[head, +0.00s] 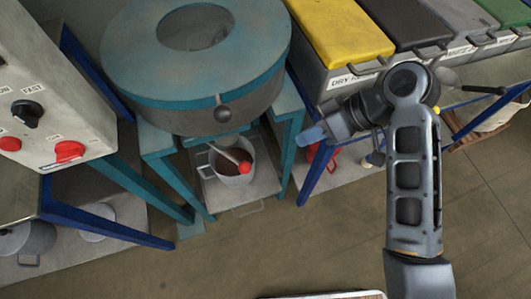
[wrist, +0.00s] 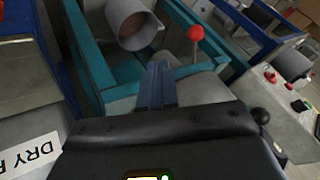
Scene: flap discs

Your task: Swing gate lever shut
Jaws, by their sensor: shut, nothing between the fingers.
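A lever with a red ball knob (head: 245,167) and a pale rod sticks out from under the teal drum (head: 198,88), slanting across the top of a grey pot (head: 233,175). In the wrist view the red knob (wrist: 195,33) stands right of and beyond the fingertips, with its thin rod below it. My gripper (head: 312,135) is shut and empty, right of the knob and apart from it. In the wrist view its fingers (wrist: 158,72) lie together, pointing toward the teal stand and the pot (wrist: 137,27). The lever's pivot is hidden under the drum.
The teal stand's legs (head: 292,150) frame the pot; one is between my gripper and the lever. Lidded bins (head: 345,32) stand at upper right, close to my arm. A control panel (head: 60,110) with red knobs is at left. The floor (head: 290,240) in front is clear.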

